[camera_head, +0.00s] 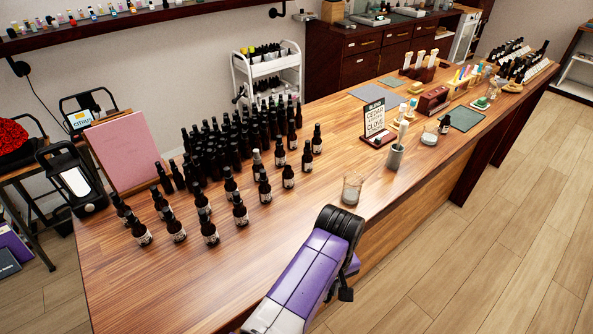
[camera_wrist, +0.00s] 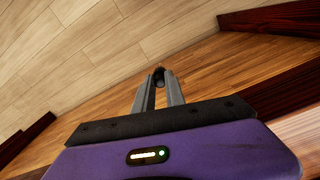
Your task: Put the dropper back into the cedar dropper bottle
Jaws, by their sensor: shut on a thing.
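My gripper (camera_wrist: 159,84) shows in the wrist view with its two grey fingers shut on a small dark rounded thing at their tips, which looks like the dropper's bulb (camera_wrist: 159,73). The rest of the dropper is hidden. In the head view my purple arm reaches over the table's front edge and its fingers are out of sight. Several dark labelled dropper bottles (camera_head: 240,212) stand upright in loose rows on the table at left. One bottle (camera_head: 257,163) has a paler top than its neighbours. The labels are too small to read, so I cannot tell which is cedar.
The wooden table (camera_head: 300,225) has free room right of the bottles. A glass beaker (camera_head: 352,189) stands near the front edge. Behind it are a grey cup (camera_head: 396,157), a sign reading cedar and clove (camera_head: 375,116), and a lone bottle (camera_head: 445,125). A pink board (camera_head: 127,152) stands at left.

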